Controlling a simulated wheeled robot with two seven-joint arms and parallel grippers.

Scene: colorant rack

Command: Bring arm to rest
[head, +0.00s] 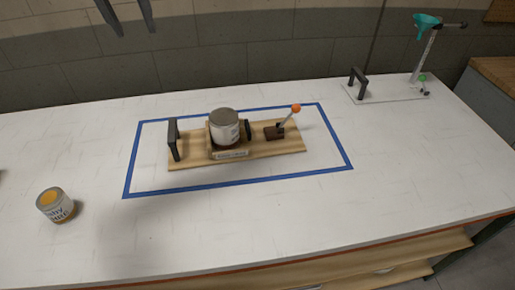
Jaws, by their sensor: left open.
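My left gripper (137,33) shows at the top edge, left of centre. Only its two dark fingers are in view, spread apart with nothing between them. It hangs in front of the back wall, above and clear of the table. The rest of my left arm is out of view. My right gripper is not in view. A wooden rack (183,146) with a black handle and an orange-knobbed lever (295,108) lies inside a blue tape rectangle (237,186). A can with a grey-brown lid (223,115) stands upright in the rack.
An open-looking can with orange contents (52,204) stands at the left of the white table (270,225). A stand with a teal funnel (426,22) is at the back right. The table's front and right are clear.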

